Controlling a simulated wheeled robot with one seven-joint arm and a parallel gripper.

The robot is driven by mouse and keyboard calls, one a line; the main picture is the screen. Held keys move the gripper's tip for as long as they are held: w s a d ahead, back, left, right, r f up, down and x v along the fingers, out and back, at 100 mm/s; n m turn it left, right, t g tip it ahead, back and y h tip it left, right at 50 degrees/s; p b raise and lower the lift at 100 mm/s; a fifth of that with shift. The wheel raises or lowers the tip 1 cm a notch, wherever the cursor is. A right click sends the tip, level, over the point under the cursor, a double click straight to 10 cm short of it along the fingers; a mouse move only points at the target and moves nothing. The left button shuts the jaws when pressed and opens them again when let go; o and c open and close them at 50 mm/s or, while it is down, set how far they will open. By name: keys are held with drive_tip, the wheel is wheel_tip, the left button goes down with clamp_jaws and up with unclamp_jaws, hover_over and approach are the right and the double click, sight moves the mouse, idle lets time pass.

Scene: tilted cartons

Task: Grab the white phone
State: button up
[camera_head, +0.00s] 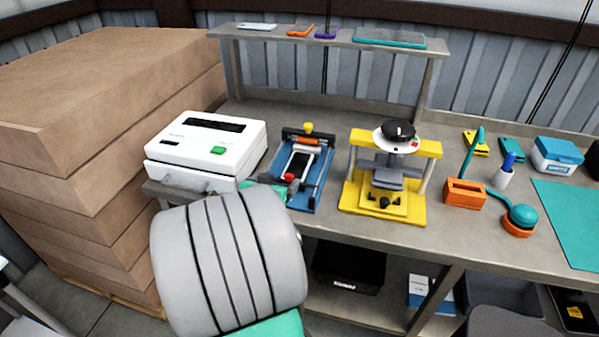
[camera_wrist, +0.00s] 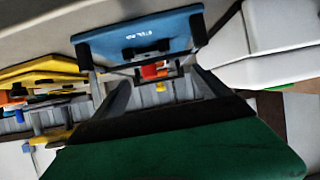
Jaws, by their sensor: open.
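A white-edged phone (camera_head: 299,164) with a dark screen lies in a blue fixture (camera_head: 320,190) on the bench, with a red part at its near end. A pale flat phone-like piece (camera_head: 257,26) lies on the raised shelf. My gripper (camera_wrist: 161,88) is open in the wrist view, its two dark fingers apart, pointing toward the blue fixture (camera_wrist: 140,36). A red part (camera_wrist: 155,70) shows between the fingertips. I cannot make out the phone in that view. In the head view my arm hides most of the gripper, near the fixture's left front.
A white machine (camera_head: 207,145) stands close left of the fixture, and a yellow press (camera_head: 430,170) close right. Stacked cartons (camera_head: 110,90) rise at the left. The raised shelf (camera_head: 340,42) runs behind. Orange and teal tools and a teal mat (camera_head: 570,215) lie farther right.

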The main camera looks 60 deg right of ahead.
drive_tip(key=shift+s+d+f, duration=0.1)
drive_tip(key=shift+s+d, duration=0.8)
drive_tip(key=shift+d, duration=0.1)
drive_tip(key=p, duration=0.1)
approach(297, 167)
drive_tip(key=shift+x, duration=1.1)
drive_tip(key=shift+h, duration=0.3)
drive_tip(key=shift+f+p+x, duration=0.2)
drive_tip(key=shift+p+x, duration=0.55)
drive_tip(key=shift+x, duration=2)
drive_tip(key=shift+a, duration=0.1)
drive_tip(key=shift+c, duration=0.2)
